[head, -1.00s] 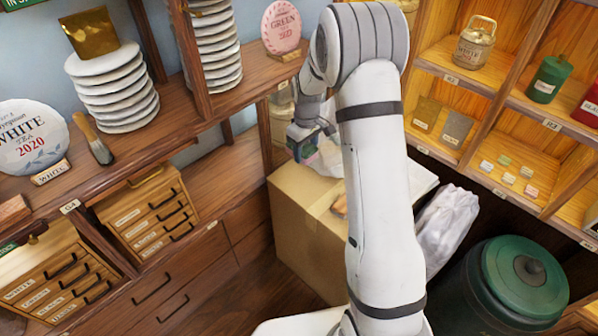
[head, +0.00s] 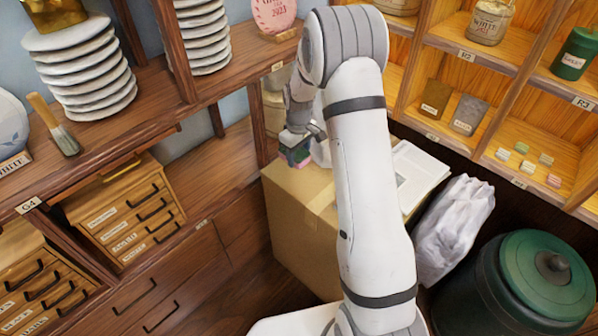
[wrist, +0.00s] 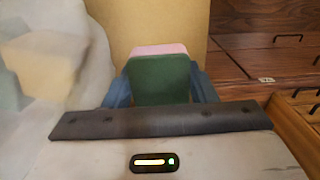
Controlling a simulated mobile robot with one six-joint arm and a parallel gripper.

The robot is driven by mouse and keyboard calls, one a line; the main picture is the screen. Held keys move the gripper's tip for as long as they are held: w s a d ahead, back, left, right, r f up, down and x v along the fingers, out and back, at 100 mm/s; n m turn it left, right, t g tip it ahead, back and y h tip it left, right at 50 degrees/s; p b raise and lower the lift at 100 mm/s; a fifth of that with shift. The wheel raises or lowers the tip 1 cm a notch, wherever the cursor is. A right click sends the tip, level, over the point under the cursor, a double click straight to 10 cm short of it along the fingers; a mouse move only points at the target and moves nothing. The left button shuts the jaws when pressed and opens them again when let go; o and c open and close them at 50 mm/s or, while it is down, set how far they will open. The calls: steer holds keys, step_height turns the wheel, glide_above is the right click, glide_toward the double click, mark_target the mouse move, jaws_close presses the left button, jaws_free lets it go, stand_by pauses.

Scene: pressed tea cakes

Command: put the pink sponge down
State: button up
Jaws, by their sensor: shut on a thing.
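My gripper (head: 298,152) is shut on the pink sponge (head: 305,162), at the back left of a cardboard box (head: 297,222) in the head view. In the wrist view, the sponge's pink edge (wrist: 160,49) shows beyond a green face, between the two blue fingers of my gripper (wrist: 160,85). The box's tan surface (wrist: 190,18) shows behind it. I cannot tell whether the sponge touches the box. My arm hides part of the box top.
A printed sheet (head: 418,172) lies on the box's right side. A crumpled white bag (head: 455,225) and a green lidded bin (head: 520,290) stand to the right.

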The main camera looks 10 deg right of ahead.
mark_target(299, 176)
steer(key=shift+f, duration=3.3)
steer(key=shift+f, duration=0.1)
steer(key=o, duration=1)
